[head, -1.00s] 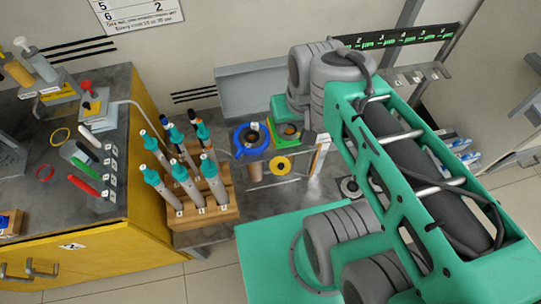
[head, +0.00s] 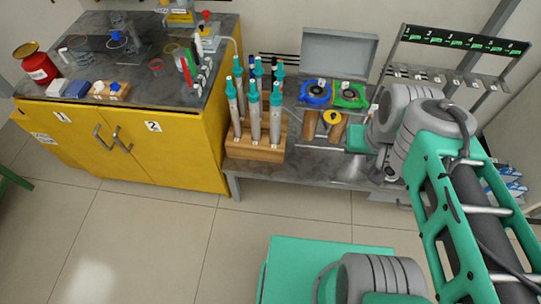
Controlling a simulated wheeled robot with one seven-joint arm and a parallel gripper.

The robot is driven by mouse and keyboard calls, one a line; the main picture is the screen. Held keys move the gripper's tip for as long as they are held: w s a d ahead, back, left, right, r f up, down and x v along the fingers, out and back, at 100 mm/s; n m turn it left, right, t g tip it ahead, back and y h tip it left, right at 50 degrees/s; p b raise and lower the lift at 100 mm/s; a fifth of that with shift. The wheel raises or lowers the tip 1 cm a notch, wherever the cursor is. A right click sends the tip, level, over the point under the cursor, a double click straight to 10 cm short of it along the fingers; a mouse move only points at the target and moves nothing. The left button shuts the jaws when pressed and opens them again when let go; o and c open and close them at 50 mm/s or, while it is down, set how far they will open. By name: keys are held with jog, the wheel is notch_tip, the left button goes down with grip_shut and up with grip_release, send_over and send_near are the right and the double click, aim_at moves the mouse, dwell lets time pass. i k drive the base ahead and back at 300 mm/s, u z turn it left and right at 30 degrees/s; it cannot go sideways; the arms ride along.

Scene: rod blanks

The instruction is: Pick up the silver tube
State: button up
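Several silver tubes with teal upper ends (head: 254,117) stand upright in a wooden rack (head: 256,153) on the grey bench, left of my arm. A thin silver rod (head: 316,147) also seems to lie on the bench right of the rack. I cannot tell which of these is the silver tube meant. My arm reaches in from the right, and its grey wrist joints are over the right part of the bench, apart from the rack. My gripper's fingers cannot be made out among the wrist parts, and no held object shows.
A blue ring holder (head: 316,92) and a green one (head: 349,95) are behind the rod, with a yellow ring (head: 332,118) below. A yellow cabinet (head: 150,140) with cluttered top stands left. A slotted rack (head: 455,75) stands right.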

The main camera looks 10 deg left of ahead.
aim_at(276, 100)
jog(key=u, duration=1.3)
jog(key=i, duration=1.25)
jog(key=z, duration=0.15)
